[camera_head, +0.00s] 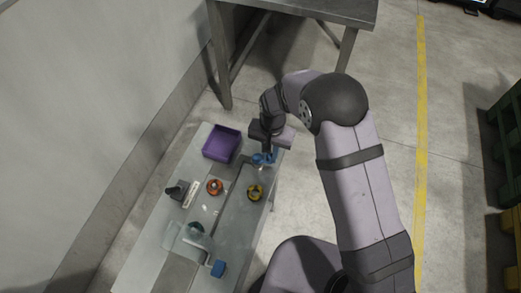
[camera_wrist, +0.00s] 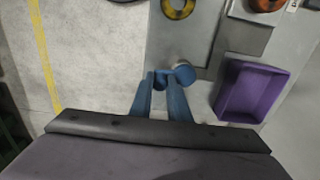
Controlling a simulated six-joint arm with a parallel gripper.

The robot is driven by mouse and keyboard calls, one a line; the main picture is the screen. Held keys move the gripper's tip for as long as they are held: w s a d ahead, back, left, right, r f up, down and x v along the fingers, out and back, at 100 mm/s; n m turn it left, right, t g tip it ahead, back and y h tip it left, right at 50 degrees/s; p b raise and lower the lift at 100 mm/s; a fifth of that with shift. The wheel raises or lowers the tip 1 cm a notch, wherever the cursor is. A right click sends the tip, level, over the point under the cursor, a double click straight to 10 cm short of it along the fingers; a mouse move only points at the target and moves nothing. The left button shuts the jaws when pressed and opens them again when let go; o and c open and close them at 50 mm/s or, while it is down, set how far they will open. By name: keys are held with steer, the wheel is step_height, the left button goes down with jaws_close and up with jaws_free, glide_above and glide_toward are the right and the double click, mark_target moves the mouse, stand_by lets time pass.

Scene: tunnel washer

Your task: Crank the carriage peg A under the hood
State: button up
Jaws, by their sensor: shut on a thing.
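My gripper (camera_head: 264,158) is at the far right end of the bench, its blue fingers low beside the bench edge. In the wrist view the fingers (camera_wrist: 161,78) are close together at a blue round knob (camera_wrist: 184,73), which looks like a crank handle; the grip itself is partly hidden. A clear hood (camera_head: 172,235) stands at the near part of the bench, with a dark green round piece (camera_head: 196,228) at it. An orange ringed piece (camera_head: 214,187) and a yellow ringed piece (camera_head: 255,192) sit farther along. I cannot tell which is peg A.
A purple bin (camera_head: 222,144) stands at the bench's far left, near the gripper. A dark block (camera_head: 176,190) and a pale labelled strip (camera_head: 191,195) lie at the left. Another blue knob (camera_head: 218,268) is at the near end. A steel table (camera_head: 310,8) stands beyond.

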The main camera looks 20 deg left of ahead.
steer(key=shift+s+a, duration=0.2)
steer(key=shift+s, duration=0.8)
steer(key=shift+s+a+r+p, duration=0.1)
steer(key=shift+s+a+p, duration=0.2)
steer(key=shift+s+a, duration=0.6)
steer(key=shift+s, duration=0.15)
steer(key=shift+s+a, duration=0.25)
steer(key=shift+a, duration=0.85)
steer(key=o, duration=0.8)
steer(key=shift+d, duration=0.1)
